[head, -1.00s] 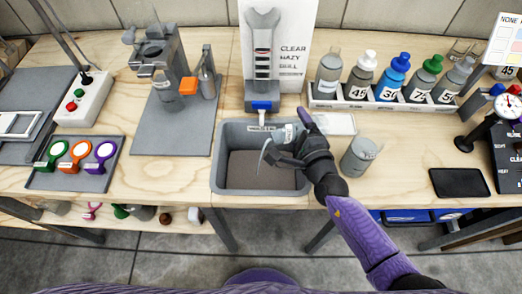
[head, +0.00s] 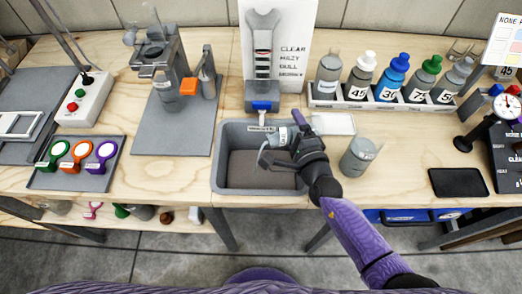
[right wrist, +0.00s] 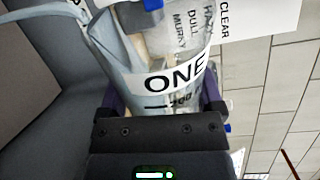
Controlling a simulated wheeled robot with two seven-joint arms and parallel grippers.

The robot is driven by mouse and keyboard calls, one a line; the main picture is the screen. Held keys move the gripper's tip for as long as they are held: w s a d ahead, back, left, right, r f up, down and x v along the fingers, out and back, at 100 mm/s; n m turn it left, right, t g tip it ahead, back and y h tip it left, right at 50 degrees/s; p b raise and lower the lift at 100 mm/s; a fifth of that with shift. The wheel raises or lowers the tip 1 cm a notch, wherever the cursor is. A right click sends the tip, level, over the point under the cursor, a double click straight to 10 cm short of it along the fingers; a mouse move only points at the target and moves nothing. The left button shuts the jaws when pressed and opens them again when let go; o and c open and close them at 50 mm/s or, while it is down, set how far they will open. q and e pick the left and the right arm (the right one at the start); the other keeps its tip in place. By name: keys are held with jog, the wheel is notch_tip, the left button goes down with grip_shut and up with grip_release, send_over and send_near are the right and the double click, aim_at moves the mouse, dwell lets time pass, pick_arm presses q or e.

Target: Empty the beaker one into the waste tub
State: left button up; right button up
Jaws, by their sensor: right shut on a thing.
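Beaker one (right wrist: 165,75) is clear, with a printed "ONE" label. My right gripper (head: 284,150) is shut on it above the waste tub (head: 217,168). In the right wrist view the label reads nearly upright while the room stands sideways, so the beaker is tipped far over. Its mouth points toward the tub side. In the head view the beaker (head: 284,134) is partly hidden by the gripper. The grey tub is open, and its visible floor looks dark. I cannot tell how much liquid is in the beaker or the tub. My left gripper is not in view.
A second beaker (head: 358,158) stands right of the tub. A rack (head: 375,106) of labelled bottles is at the back right. A wrench chart (head: 291,30) and a blue-valved tap (head: 262,106) are behind the tub. A black pad (head: 458,182) lies at the right.

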aim_at(284, 134)
jog(key=shift+a, duration=0.1)
dwell(0.4)
jog(key=shift+n, duration=0.3)
jog(key=shift+a+f, duration=0.1)
jog(key=shift+f, duration=0.05)
dwell(0.4)
jog(key=shift+s+f+n, duration=0.1)
jog(key=shift+n, duration=0.4)
jog(key=shift+a+p, duration=0.1)
jog(key=shift+p, duration=0.3)
jog(key=shift+a+r+n+p, duration=0.1)
jog(key=shift+r+n+p, duration=0.25)
jog(key=shift+n, duration=0.25)
jog(key=shift+a+r+n+h+p, duration=0.1)
jog(key=shift+r+n+h+p, duration=0.05)
jog(key=shift+n+h+p, duration=0.2)
dwell(0.4)
jog(key=shift+s+a+r+n+p, duration=0.15)
jog(key=shift+a+r+n+p, duration=0.15)
jog(key=shift+n+p, duration=0.35)
jog(key=shift+s+a+r+n+p, duration=0.1)
jog(key=shift+a+r+n+p, duration=0.3)
jog(key=shift+n, duration=0.3)
dwell(0.9)
